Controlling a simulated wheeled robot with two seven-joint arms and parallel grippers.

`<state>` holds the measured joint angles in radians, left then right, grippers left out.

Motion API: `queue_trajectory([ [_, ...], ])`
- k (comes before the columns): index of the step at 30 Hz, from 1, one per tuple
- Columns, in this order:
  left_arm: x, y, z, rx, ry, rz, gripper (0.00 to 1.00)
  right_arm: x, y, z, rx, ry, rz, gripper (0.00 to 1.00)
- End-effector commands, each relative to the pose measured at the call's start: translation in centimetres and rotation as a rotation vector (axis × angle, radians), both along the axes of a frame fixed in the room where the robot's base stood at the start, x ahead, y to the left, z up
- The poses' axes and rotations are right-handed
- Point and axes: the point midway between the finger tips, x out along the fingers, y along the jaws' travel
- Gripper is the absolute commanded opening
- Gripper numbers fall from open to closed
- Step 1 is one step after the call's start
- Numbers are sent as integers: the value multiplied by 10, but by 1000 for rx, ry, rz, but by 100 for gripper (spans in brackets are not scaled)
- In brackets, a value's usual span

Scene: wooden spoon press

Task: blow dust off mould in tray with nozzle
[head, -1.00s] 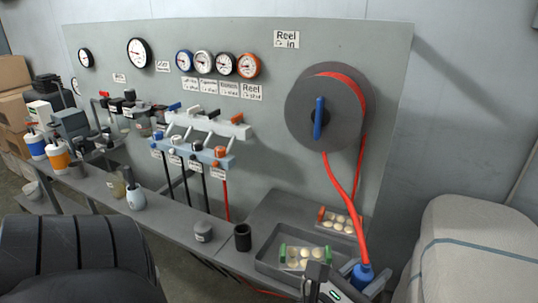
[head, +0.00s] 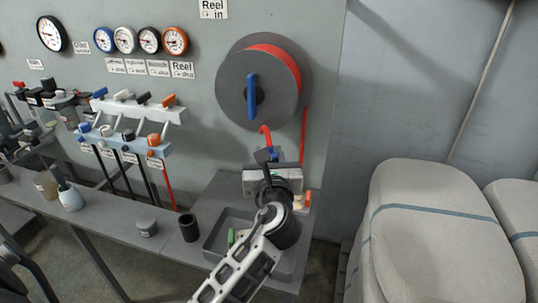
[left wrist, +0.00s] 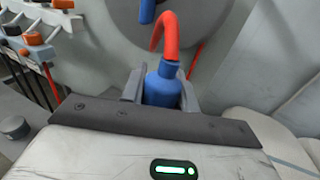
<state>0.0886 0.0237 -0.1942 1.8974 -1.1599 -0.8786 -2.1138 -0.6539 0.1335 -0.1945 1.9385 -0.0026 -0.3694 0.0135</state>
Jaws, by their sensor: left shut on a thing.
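My left gripper (head: 268,160) is shut on the blue nozzle (left wrist: 162,86), which hangs on the red hose (left wrist: 166,32). Only a small blue part of the nozzle (head: 275,153) shows in the head view, behind the wrist. My left arm reaches over the grey tray (head: 212,241) on the bench. In the tray, a green end of the mould (head: 231,238) shows; the rest is mostly hidden by my arm. A second mould with orange ends (head: 308,199) stands behind, partly hidden. My right gripper is not in view.
The hose reel (head: 232,85) with a blue handle is on the panel above. Valves (head: 130,140) line the panel. Large pale sacks (head: 440,240) fill the right.

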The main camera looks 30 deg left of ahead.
Motion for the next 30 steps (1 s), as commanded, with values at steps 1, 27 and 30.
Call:
queue_trajectory([
  [1, 0, 0, -2, 2, -2, -1, 0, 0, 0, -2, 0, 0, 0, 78],
  [27, 0, 0, -32, 0, -5, -4, 0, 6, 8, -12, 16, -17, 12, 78],
  [30, 0, 0, -36, 1, -4, -4, 0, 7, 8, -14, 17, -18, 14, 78],
])
